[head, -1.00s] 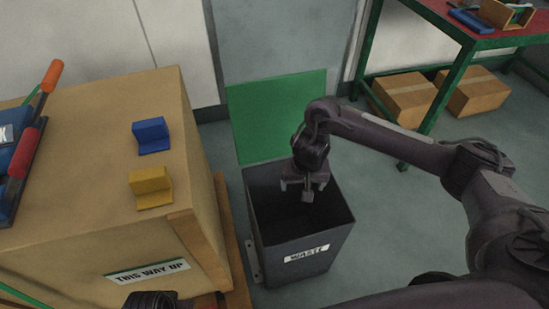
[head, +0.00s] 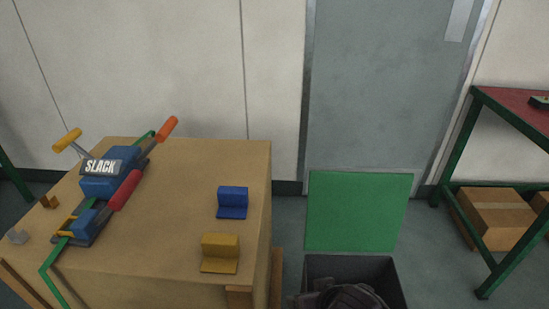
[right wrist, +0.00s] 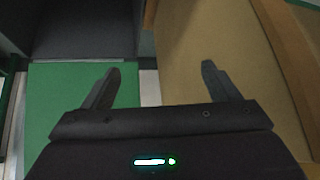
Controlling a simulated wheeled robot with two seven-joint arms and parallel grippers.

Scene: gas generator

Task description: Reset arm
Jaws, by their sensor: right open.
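My right gripper (right wrist: 158,84) is open in the right wrist view, its two fingers apart with nothing between them. A green panel (right wrist: 70,120) lies below its left finger, and a cardboard surface (right wrist: 180,45) is beyond its right finger. In the head view a dark, rounded part of my arm shows at the bottom edge, in front of the bin; no gripper fingers are visible there. My left gripper is out of view.
A large cardboard box (head: 165,255) carries a blue block (head: 232,202), a yellow block (head: 220,253) and a strap tool marked SLACK (head: 100,187). The dark bin (head: 385,272) stands right of it. A red-topped table (head: 515,105) is far right.

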